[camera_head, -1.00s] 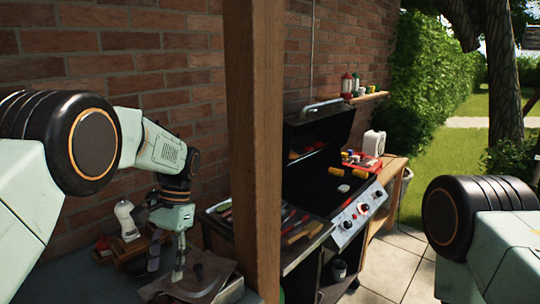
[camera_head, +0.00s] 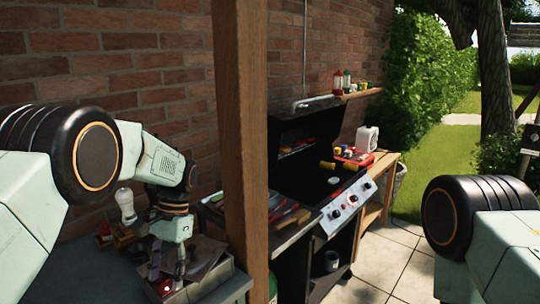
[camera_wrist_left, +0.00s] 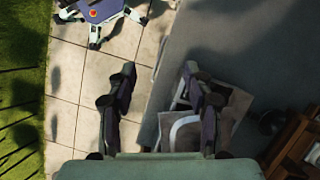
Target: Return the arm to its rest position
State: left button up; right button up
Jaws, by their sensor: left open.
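My left arm comes in from the left and bends down over the grey table. My left gripper (camera_head: 168,274) points down in front of a shallow grey tray (camera_head: 222,273). In the left wrist view its two fingers (camera_wrist_left: 157,92) stand apart with nothing between them. The grey tray also shows there, below and beside the right finger (camera_wrist_left: 238,105). A small red glow shows by the fingertips in the head view; I cannot tell its source. Of my right arm only the upper part shows, at the right edge; its gripper is out of view.
A wooden post (camera_head: 240,150) stands close to the right of my left arm. Beyond it is an open grill (camera_head: 340,208) with food and utensils. A white bottle (camera_head: 126,205) stands behind the gripper. The brick wall (camera_head: 100,60) is behind. Paving (camera_wrist_left: 85,80) lies beyond the table edge.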

pick_arm(q)
jog(key=s+f+n+t+h, duration=0.1)
jog(key=s+f, duration=0.6)
jog(key=f, duration=0.3)
jog(key=s+f+n+t, duration=0.1)
jog(key=s+f, duration=0.6)
jog(key=f, duration=0.3)
jog(key=s+n+t, duration=0.2)
jog(key=s+n, duration=0.1)
jog(key=s, duration=2)
notch_tip(320, 180, down, 22)
jog(key=b, duration=2.1)
jog(key=shift+w+a+h, duration=0.25)
jog(key=shift+a+h, duration=0.15)
pick_arm(e)
notch_tip(320, 180, down, 21)
jog(key=shift+a+r, duration=0.15)
jog(key=shift+a, duration=0.1)
pick_arm(q)
jog(key=shift+w+r, duration=0.1)
pick_arm(e)
jog(key=shift+w, duration=0.15)
